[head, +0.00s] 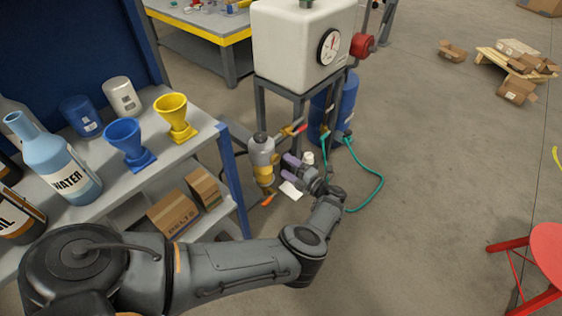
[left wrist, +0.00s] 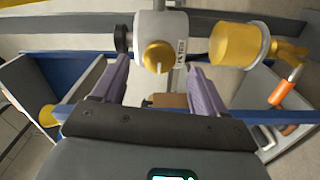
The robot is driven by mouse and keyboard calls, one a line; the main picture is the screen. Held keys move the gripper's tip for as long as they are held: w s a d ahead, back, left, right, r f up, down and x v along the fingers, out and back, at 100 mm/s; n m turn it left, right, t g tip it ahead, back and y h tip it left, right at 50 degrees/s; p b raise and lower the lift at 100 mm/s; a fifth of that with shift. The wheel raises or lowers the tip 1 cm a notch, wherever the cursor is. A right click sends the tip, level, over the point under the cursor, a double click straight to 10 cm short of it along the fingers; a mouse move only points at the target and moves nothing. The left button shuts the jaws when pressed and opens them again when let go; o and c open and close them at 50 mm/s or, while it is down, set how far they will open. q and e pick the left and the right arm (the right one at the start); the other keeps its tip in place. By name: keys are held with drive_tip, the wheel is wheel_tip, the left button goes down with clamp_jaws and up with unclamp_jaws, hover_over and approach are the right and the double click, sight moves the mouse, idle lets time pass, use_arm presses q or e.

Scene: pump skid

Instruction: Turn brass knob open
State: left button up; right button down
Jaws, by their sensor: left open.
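The brass knob (left wrist: 158,57) is a round gold-coloured piece on the front of a pale grey labelled body (left wrist: 176,28) in the left wrist view. A yellow bowl (left wrist: 236,44) joins that body on the right. In the head view this grey and yellow unit (head: 262,151) stands below the white tank, and I cannot make out the knob there. My left gripper (head: 290,164) is just right of the unit. In the left wrist view its two purple fingers (left wrist: 160,72) are open, apart on either side of the knob; contact cannot be told. My right gripper is not in view.
An orange-handled valve (left wrist: 286,87) is right of the bowl. A red-handled valve (head: 299,129) sits above the unit. The white tank (head: 300,42) stands on a dark frame. A shelf (head: 112,172) with bottles and funnels is at left. A green hose (head: 375,187) lies right of my gripper.

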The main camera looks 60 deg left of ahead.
use_arm(q)
drive_tip(key=shift+v, duration=2.95)
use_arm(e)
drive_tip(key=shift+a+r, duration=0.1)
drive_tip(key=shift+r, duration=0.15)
